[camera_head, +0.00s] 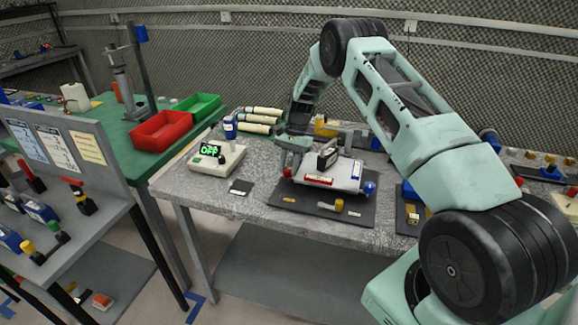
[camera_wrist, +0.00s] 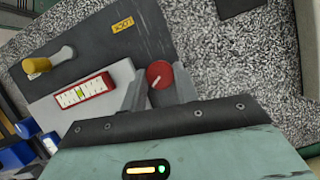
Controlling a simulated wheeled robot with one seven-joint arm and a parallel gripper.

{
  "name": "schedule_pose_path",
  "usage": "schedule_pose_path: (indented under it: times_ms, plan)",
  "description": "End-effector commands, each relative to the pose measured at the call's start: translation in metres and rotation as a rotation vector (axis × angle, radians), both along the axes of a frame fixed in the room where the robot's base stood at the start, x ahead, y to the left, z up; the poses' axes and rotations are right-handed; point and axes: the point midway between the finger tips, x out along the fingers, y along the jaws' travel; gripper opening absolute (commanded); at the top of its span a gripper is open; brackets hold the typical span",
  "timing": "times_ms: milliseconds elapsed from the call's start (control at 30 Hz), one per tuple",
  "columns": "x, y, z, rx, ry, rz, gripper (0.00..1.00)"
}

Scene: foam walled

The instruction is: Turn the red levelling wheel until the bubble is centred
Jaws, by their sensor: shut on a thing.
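The red levelling wheel (camera_wrist: 159,74) with a pale line on its face sits between my gripper's two fingers in the wrist view. My gripper (camera_wrist: 160,92) is shut on it. A red-framed vial (camera_wrist: 84,93) with dark marks lies on the pale levelling plate (camera_wrist: 122,75), left of the fingers. A small yellow-green bubble shows near the vial's middle; its exact offset is too small to tell. In the head view, my gripper (camera_head: 288,160) is at the left corner of the levelling plate (camera_head: 342,176), and the vial (camera_head: 318,179) lies at the plate's front edge.
The plate rests over a dark mat (camera_head: 300,205). A white box with a green display (camera_head: 213,158) stands to the left.

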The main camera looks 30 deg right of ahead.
Motion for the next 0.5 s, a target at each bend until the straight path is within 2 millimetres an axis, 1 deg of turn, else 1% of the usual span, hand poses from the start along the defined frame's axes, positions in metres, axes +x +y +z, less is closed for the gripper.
schedule_pose_path:
  times_ms: [67,100,133,367,500]
  plan:
    - [-0.0002,0.0008,0.0001,0.002,0.001,0.000,0.07]
    - [-0.0003,0.0009,0.0002,0.002,0.001,0.000,0.35]
    - [-0.0003,0.0009,0.0002,0.002,0.001,0.000,0.39]
    - [-0.0007,0.0003,0.0001,0.001,0.002,-0.004,0.39]
    - [-0.0021,0.0000,0.0026,0.002,0.005,-0.063,0.39]
